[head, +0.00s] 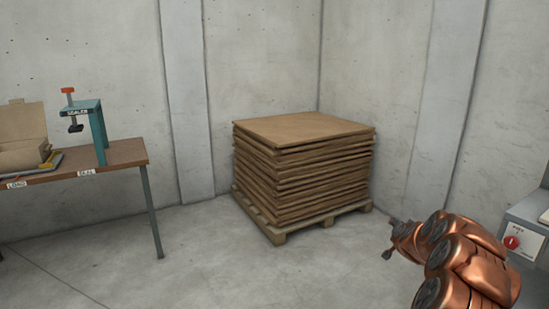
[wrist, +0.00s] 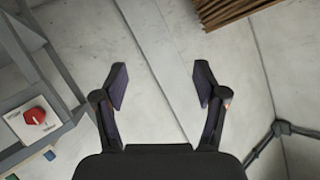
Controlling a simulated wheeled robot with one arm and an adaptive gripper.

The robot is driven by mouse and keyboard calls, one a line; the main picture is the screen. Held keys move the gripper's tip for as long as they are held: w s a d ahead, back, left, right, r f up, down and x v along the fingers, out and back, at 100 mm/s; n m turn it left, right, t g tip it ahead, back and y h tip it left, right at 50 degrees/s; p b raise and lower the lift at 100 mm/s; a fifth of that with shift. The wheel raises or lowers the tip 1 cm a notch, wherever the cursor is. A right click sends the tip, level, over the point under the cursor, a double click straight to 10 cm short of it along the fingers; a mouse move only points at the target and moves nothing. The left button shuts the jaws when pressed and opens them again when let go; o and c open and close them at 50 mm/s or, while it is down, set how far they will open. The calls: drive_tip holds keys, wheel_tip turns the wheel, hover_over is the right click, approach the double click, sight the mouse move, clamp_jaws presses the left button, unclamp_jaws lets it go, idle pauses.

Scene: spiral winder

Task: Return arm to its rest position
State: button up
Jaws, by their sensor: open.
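My copper-coloured arm comes in from the lower right of the head view. My gripper (head: 389,238) is at its end, small and dark there, in front of the pallet's right side. In the wrist view my gripper (wrist: 160,87) has its two dark fingers spread wide with nothing between them. Bare concrete shows behind the fingers.
A pallet (head: 290,232) of stacked brown sheets (head: 305,165) stands in the corner. A table (head: 120,155) with a teal sealer press (head: 97,130) and an open cardboard box (head: 22,140) is at left. A grey machine with a red knob (head: 511,242) is at right. The floor between is clear.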

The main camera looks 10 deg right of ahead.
drive_tip(key=s+a+r+n+y, duration=0.1)
drive_tip(key=a+n+y, duration=0.1)
drive_tip(key=a, duration=0.6)
drive_tip(key=s+a+r+n+g+y, duration=0.1)
drive_tip(key=a+r+y, duration=0.1)
drive_tip(key=a, duration=0.6)
drive_tip(key=s+a+r+n+y, duration=0.1)
drive_tip(key=a+n+y, duration=0.15)
drive_tip(key=a, duration=0.45)
drive_tip(key=s+a+r+n+g+y, duration=0.2)
drive_tip(key=s+a+n+g+y, duration=0.15)
drive_tip(key=s+a, duration=1.15)
drive_tip(key=s+a+n+g+h, duration=0.25)
drive_tip(key=s+g, duration=0.65)
drive_tip(key=s, duration=2.8)
drive_tip(key=s+p+v, duration=0.1)
drive_tip(key=p+v, duration=0.8)
drive_tip(key=s+p+v, duration=0.2)
drive_tip(key=p+v, duration=0.7)
drive_tip(key=shift+s+r, duration=0.6)
drive_tip(key=shift+r, duration=0.05)
drive_tip(key=shift+t+h, duration=0.25)
drive_tip(key=shift+c, duration=0.4)
